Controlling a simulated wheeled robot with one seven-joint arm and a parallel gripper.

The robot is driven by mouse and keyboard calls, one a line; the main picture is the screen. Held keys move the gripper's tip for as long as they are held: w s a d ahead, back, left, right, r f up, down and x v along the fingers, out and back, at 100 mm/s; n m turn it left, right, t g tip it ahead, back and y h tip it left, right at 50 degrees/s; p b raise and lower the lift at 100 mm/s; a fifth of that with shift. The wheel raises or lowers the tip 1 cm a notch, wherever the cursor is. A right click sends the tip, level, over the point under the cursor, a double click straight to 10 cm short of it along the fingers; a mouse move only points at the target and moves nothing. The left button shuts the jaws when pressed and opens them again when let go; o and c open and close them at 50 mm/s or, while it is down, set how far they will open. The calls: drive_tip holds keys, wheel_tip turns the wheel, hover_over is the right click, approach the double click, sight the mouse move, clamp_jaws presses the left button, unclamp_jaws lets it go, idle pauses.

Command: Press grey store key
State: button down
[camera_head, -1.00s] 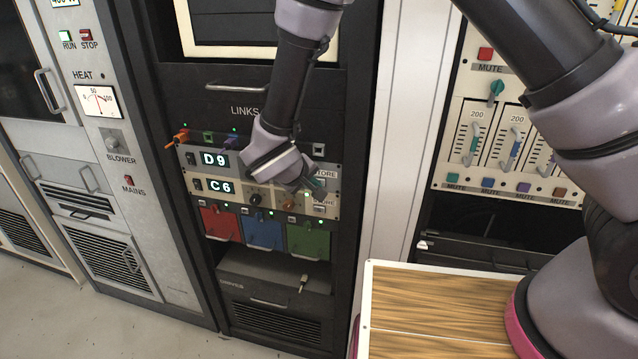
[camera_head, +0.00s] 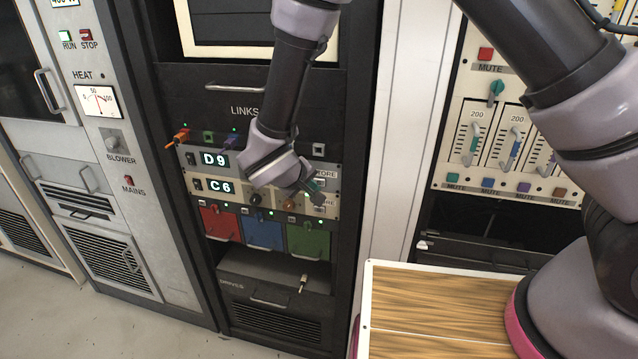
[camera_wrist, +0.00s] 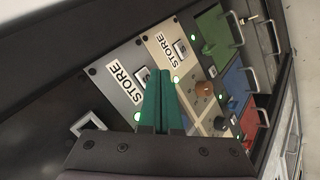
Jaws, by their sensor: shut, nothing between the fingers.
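The grey panel with the D9 display (camera_head: 214,159) sits above the beige panel with the C6 display (camera_head: 221,186). In the wrist view, the grey panel (camera_wrist: 108,72) carries a STORE label (camera_wrist: 125,83); its pale key (camera_wrist: 141,75) is partly hidden by my fingers. The beige panel's STORE label (camera_wrist: 167,50) and white key (camera_wrist: 181,48) lie just beyond the fingertips. My gripper (camera_head: 318,196) has green fingers, shut and empty, in front of the panels' right end. They show also in the wrist view (camera_wrist: 159,74). I cannot tell whether they touch anything.
Red, blue and green drive doors (camera_head: 263,229) with handles lie below the panels. An orange plug (camera_head: 180,136) sticks out at the upper left. A knob (camera_wrist: 205,88) stands on the beige panel. A wood-topped surface (camera_head: 430,310) is at lower right.

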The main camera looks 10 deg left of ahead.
drive_tip(key=s, duration=0.5)
drive_tip(key=shift+a, duration=0.2)
idle(0.6)
